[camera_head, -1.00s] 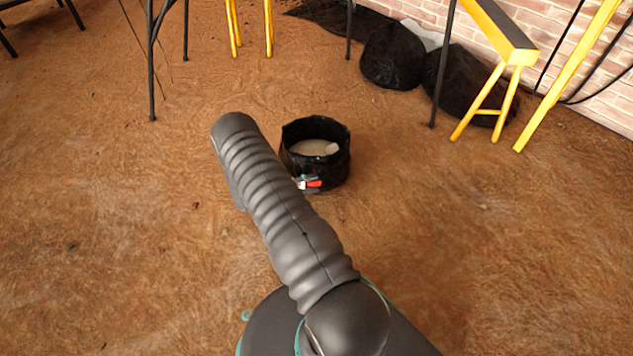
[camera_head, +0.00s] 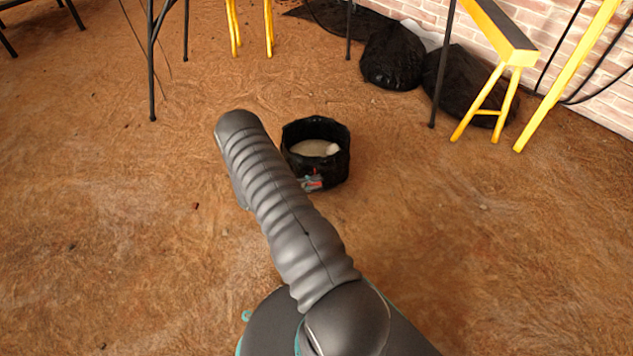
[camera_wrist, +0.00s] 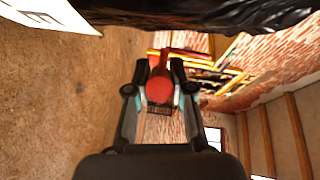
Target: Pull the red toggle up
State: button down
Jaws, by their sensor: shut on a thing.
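In the wrist view, the red toggle (camera_wrist: 160,88) stands between the two fingers of my gripper (camera_wrist: 159,72), with its narrow end pointing up in the picture. The fingers are shut on it from both sides. In the head view, a small patch of red shows low on the front of a black, bag-like round container (camera_head: 341,166). My arm hides most of my gripper there, and the toggle's exact outline is too small to tell.
The container holds pale material. Dark bags (camera_head: 392,58) lie by the brick wall (camera_head: 610,95). A yellow trestle (camera_head: 497,100) and thin dark posts stand at the back. The brown floor (camera_head: 480,250) around the container is clear.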

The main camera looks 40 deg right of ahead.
notch_tip(320, 180, up, 6)
jog(key=shift+r+p, duration=0.1)
jog(key=shift+p, duration=1)
jog(key=c, duration=1)
grip_release()
jog(key=f+v, duration=0.1)
jog(key=v, duration=1.1)
jog(key=shift+r, duration=0.4)
